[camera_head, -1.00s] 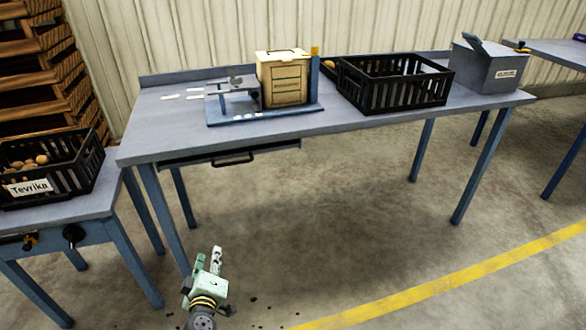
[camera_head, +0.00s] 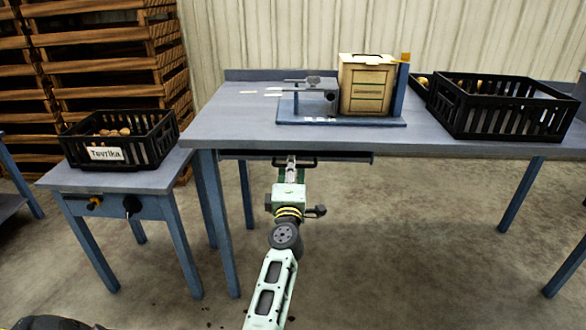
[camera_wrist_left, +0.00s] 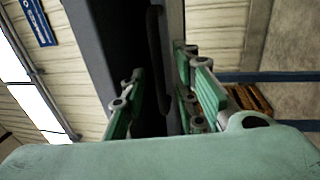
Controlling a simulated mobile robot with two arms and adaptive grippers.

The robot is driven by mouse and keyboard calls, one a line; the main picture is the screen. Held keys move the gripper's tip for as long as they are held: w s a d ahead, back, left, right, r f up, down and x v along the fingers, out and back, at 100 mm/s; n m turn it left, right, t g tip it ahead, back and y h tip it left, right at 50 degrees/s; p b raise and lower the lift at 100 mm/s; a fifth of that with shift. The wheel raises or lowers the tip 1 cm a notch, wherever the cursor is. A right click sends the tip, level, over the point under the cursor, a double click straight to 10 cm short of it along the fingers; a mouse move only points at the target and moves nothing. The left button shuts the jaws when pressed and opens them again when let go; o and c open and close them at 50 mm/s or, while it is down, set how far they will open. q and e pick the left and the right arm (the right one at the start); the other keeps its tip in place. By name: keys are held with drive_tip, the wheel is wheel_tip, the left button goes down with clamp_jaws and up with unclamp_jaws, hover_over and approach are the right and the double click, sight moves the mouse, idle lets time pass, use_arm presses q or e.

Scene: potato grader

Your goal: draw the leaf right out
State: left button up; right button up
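The leaf (camera_head: 345,157) is a thin grey slab under the front edge of the blue-grey table, with a black handle (camera_head: 308,164) on its front. It lies close under the tabletop; how far out it stands is hard to tell. My left gripper (camera_head: 291,168) is at the handle, reaching up from below. In the left wrist view its green fingers (camera_wrist_left: 165,105) are apart, with the dark handle bar (camera_wrist_left: 157,45) showing in line with the gap between them. No grip on the handle shows. My right gripper is in neither view.
A wooden box (camera_head: 366,85) stands on a blue base (camera_head: 340,122) on the table. A black crate (camera_head: 500,120) is to its right. A black crate labelled Tevrika (camera_head: 150,150) sits on a lower side table (camera_head: 70,180). The floor before the table is clear.

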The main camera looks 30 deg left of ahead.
use_arm(q)
drive_tip(key=shift+w+a+r, duration=0.1)
drive_tip(key=shift+w+a, duration=0.2)
drive_tip(key=shift+w, duration=0.15)
clamp_jaws()
idle(0.4)
